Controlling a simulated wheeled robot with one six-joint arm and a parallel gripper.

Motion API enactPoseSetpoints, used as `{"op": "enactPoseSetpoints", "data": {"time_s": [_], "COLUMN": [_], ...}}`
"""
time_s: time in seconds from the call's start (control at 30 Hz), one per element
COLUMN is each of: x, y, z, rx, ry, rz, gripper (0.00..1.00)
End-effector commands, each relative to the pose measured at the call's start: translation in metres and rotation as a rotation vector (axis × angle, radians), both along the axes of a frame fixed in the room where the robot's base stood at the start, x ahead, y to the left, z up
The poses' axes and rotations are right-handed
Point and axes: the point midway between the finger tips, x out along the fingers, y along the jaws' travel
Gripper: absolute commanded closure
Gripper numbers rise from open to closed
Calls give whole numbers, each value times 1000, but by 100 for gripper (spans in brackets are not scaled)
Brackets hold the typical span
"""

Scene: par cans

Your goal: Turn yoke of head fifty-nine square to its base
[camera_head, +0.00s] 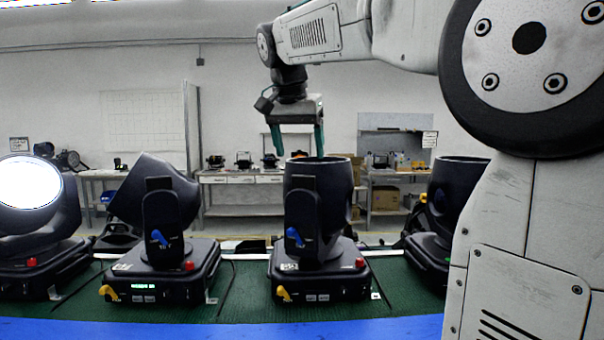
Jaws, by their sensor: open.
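Several black moving heads stand in a row on a green surface. The head (333,185) below my gripper points its barrel upward, and its yoke arm (302,222) with a blue lever faces me. Its base (325,284) has a small label that I cannot read surely. Whether its yoke is square to the base is hard to tell. The head (150,195) to its left is tilted, on a base (170,285) with a green-lit display. Which one is fifty-nine is unclear. My gripper (300,156) is open and empty, pointing down just above or behind the upright barrel's rim.
A lit head (28,183) stands at far left. Another head (452,195) at right is partly hidden by my arm. A blue edge (220,330) runs along the front of the green surface (235,290). Benches (240,178) and shelves stand behind.

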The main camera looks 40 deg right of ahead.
Motion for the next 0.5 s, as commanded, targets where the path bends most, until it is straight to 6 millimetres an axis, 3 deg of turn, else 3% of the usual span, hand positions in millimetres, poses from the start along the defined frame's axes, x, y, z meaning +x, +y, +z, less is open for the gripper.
{"op": "enactPoseSetpoints", "data": {"time_s": [0.3,0.5], "x": [10,13], "y": [-14,-20], "z": [-48,-63], "rx": [2,1], "ry": [3,2], "rz": [4,5], "gripper": [26,26]}}
